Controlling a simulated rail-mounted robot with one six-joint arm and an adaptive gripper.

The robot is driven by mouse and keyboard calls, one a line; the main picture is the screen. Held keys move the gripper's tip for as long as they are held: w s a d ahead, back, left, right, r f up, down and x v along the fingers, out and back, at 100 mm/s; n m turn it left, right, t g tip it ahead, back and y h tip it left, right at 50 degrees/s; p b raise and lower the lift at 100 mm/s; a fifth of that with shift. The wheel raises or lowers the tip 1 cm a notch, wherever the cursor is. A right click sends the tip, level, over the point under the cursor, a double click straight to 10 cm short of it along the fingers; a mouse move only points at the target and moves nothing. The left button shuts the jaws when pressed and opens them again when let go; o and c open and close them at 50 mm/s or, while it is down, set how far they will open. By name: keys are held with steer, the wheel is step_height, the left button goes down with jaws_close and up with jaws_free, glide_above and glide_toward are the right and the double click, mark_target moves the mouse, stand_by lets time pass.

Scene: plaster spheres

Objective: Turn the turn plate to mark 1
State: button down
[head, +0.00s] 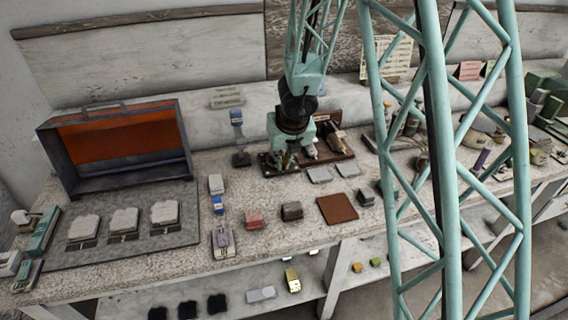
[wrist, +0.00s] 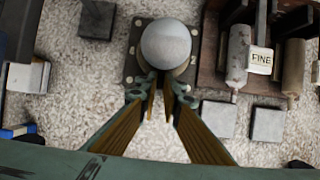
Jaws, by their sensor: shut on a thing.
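The turn plate (wrist: 133,68) shows in the wrist view as a dark square base with bolt holes near its corners. A pale grey plaster sphere (wrist: 166,43) sits on it. My gripper (wrist: 160,78) reaches in from the near side, its fingertips close together at the sphere's near lower edge. It is shut on a small part of the turn plate there, mostly hidden between the fingers. In the head view, my gripper (head: 283,157) is down over the turn plate (head: 266,166) at the back middle of the bench.
A wooden rack (head: 336,139) with cylinders, one labelled FINE (wrist: 260,60), stands close on the right. Grey blocks (wrist: 268,124) lie in front of it. A dark stand (head: 240,158) is on the left. An open red-lined case (head: 110,188) is further left.

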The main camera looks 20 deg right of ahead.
steer(key=shift+w+a+r, duration=0.1)
stand_by(0.6)
steer(key=c, duration=2.8)
jaws_free()
steer(key=shift+d+n, duration=0.3)
